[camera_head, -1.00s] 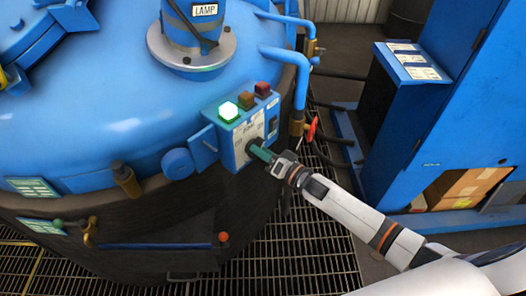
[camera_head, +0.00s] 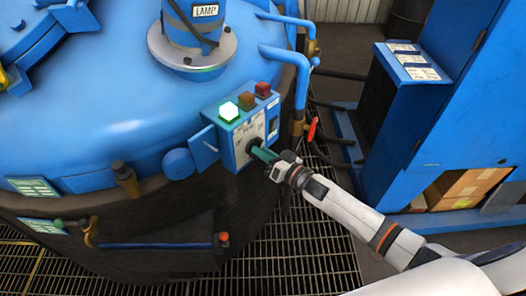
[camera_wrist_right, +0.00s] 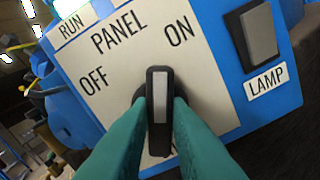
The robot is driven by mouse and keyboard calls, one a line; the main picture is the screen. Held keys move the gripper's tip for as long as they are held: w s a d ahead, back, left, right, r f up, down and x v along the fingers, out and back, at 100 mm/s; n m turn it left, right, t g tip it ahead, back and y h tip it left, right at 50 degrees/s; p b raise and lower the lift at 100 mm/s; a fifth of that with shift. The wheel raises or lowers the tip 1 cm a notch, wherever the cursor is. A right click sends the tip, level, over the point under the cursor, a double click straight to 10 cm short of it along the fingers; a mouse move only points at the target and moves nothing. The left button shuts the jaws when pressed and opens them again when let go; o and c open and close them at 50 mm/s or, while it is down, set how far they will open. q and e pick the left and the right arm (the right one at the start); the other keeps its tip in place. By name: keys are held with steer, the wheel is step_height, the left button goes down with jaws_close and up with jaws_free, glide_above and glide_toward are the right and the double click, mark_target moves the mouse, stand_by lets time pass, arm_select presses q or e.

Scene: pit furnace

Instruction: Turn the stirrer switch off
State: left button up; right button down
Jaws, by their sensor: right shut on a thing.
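The stirrer switch is a black knob with a pale stripe (camera_wrist_right: 158,112) on the panel plate marked OFF and ON. In the right wrist view its stripe points straight up, between the two words and nearer ON. My right gripper (camera_head: 262,153) has its green fingers shut on the knob, one on each side, as the right wrist view (camera_wrist_right: 158,125) shows. In the head view the fingers hide most of the knob. The control box (camera_head: 240,137) is blue, with a lit green lamp (camera_head: 229,111) on top. My left gripper is not in view.
An unlit amber lamp (camera_head: 246,101) and red lamp (camera_head: 263,89) sit beside the green one. A separate LAMP rocker switch (camera_wrist_right: 258,36) is right of the plate. A red-handled valve (camera_head: 312,130) and blue pipes stand close right of the box. A blue cabinet (camera_head: 440,120) stands farther right.

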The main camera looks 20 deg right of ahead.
steer(key=shift+s+a+n+b, duration=0.1)
steer(key=shift+n+b, duration=0.25)
steer(key=shift+n, duration=3.3)
steer(key=shift+a+n+b, duration=0.1)
steer(key=shift+n+b, duration=0.2)
steer(key=shift+n, duration=3.35)
steer(key=c, duration=1.4)
jaws_free()
steer(key=shift+o, duration=0.2)
